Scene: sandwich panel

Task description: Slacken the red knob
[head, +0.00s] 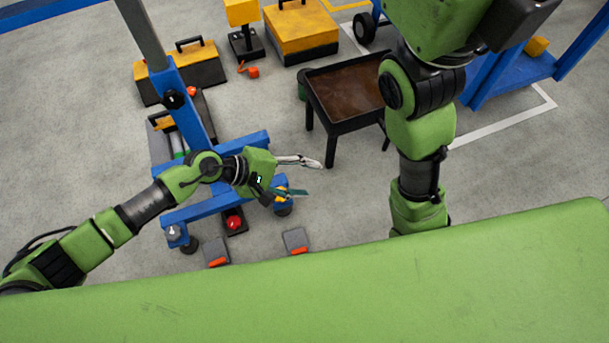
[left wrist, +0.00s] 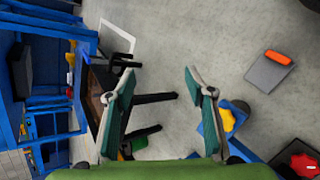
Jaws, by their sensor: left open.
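A red knob (head: 234,222) sits on a dark block at the front of the blue stand. It also shows in the left wrist view (left wrist: 303,165), at the lower right corner and partly cut off by the edge. My left gripper (head: 310,176) is open and empty, up and to the right of the red knob in the head view. In the left wrist view its two fingers (left wrist: 161,72) are spread wide with only floor and a table behind them. The red knob lies outside the right finger. My right gripper is not in view.
A yellow knob (left wrist: 228,118) on a blue mount is close to the right finger. The blue stand (head: 207,208) rises beside my left arm. A dark tray table (head: 345,92) stands behind. Grey blocks with orange ends (head: 296,241) lie in front on the floor.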

